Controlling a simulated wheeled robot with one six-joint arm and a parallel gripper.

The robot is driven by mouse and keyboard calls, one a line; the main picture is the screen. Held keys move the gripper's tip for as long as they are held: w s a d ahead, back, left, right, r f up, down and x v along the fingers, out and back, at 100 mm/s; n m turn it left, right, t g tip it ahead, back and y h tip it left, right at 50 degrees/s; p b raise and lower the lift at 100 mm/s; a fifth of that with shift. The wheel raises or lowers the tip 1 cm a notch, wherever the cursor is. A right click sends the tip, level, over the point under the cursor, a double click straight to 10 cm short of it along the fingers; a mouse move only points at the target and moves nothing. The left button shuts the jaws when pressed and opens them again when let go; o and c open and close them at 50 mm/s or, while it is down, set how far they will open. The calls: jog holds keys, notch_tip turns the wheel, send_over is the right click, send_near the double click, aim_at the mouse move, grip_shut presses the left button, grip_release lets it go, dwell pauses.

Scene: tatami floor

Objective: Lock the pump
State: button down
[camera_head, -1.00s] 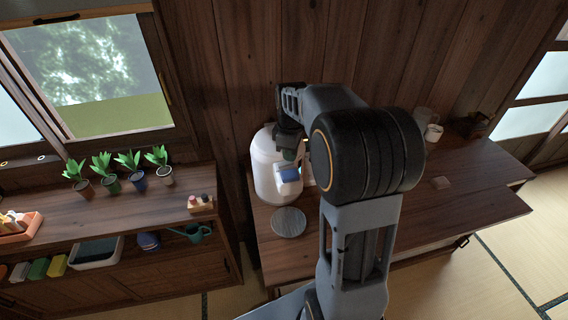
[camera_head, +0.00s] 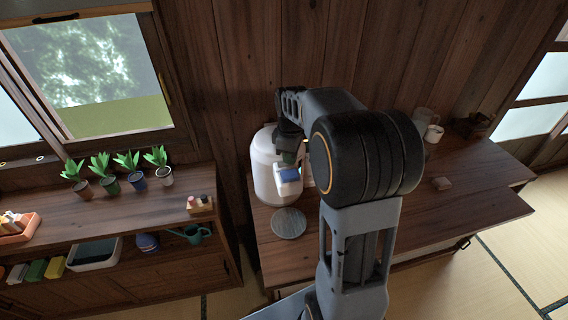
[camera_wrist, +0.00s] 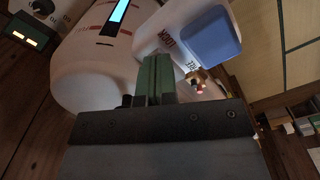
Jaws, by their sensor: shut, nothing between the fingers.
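The pump is a white air pot (camera_head: 266,172) standing upright at the left end of the wooden table. Its spout head has a blue push pad (camera_head: 289,175). In the wrist view the white pot (camera_wrist: 90,75) fills the upper left, with a lit blue strip on it. The blue pad (camera_wrist: 210,40) and red lettering on the white head show at upper right. My gripper (camera_wrist: 153,68) is shut and empty, its green fingertips close to the lettered white head. I cannot tell whether they touch it. In the head view my arm hides part of the pot's top.
A round grey disc (camera_head: 288,222) lies on the table (camera_head: 400,232) in front of the pot. A shelf (camera_head: 110,212) with several potted plants stands at the left. A wooden wall is close behind.

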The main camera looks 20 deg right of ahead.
jog(key=shift+r+p, duration=2.9)
jog(key=shift+r, duration=0.55)
